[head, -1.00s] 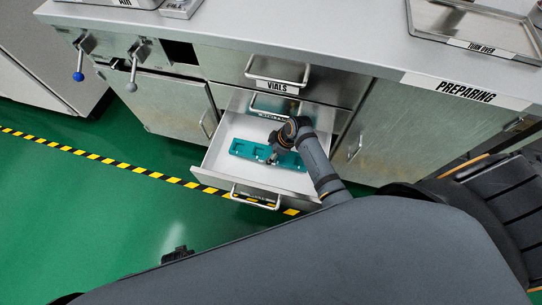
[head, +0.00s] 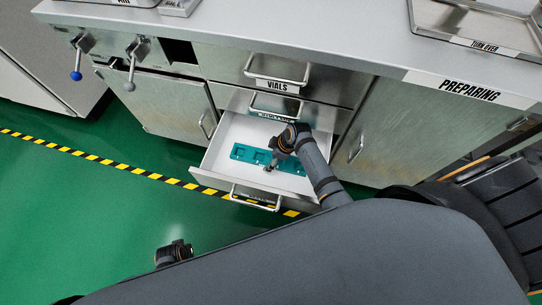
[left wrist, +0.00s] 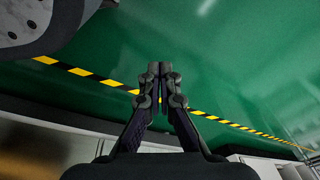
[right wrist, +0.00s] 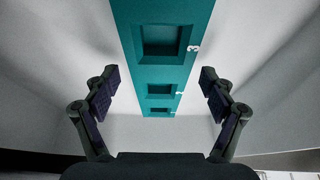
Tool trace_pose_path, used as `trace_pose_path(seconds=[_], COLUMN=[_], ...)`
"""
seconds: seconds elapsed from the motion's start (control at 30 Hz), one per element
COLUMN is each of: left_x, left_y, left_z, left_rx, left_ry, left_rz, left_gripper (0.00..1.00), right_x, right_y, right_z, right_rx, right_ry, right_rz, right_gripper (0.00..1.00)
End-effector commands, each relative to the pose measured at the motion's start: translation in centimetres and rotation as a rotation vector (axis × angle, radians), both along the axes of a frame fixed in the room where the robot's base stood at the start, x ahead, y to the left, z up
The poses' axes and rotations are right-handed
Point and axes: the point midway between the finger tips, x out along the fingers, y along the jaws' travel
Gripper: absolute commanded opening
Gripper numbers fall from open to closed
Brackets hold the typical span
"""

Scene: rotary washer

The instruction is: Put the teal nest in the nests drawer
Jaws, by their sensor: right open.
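The teal nest (head: 247,153), a long plate with square pockets, lies in the open white-floored drawer (head: 233,127). In the right wrist view the nest (right wrist: 148,76) runs away from the camera between my fingers, apart from both. My right gripper (head: 270,168) is open and empty, over the nest inside the drawer; it also shows in the right wrist view (right wrist: 158,80). My arm hides part of the nest in the head view. My left gripper (left wrist: 159,70) has its fingertips together with nothing between them, over the green floor.
Above the open drawer is a shut drawer labelled VIALS (head: 276,85), with another handle below it. Cabinet doors stand on both sides. The counter (head: 330,45) overhangs, with a tray (head: 480,28) at right. Green floor in front is clear.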

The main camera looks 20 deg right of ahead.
Motion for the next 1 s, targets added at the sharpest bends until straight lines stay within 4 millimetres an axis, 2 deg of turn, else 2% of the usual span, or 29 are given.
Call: trace_pose_path(seconds=[0.17,0.3,0.4,0.6,0.8,1.0], left_x=[-0.3,-2.4,-3.7,-5.8,-6.7,-6.7], left_y=[0.2,0.9,1.0,1.1,1.2,1.2], left_z=[-0.3,-1.9,-2.2,-2.9,-3.2,-3.3], left_rx=[0.003,0.012,0.014,0.014,0.014,0.014], left_ry=[-0.004,0.001,0.004,0.01,0.014,0.014], left_rz=[-0.001,-0.002,-0.002,-0.002,-0.001,-0.001], left_gripper=[0.0,0.0,0.0,0.0,0.0,0.0], right_x=[-0.2,-0.7,-1.2,-2.2,-2.6,-2.6], right_y=[-0.3,-1.1,-1.9,-3.3,-3.8,-3.8], right_z=[1.0,3.5,6.1,9.8,11.3,11.3], right_rx=[-0.001,-0.003,-0.003,-0.003,-0.001,0.001], right_ry=[0.001,-0.001,-0.003,-0.001,0.001,0.001], right_rz=[0.0,0.001,0.0,0.001,0.0,0.0], right_gripper=[0.83,0.83,0.83,0.83,0.83,0.83])
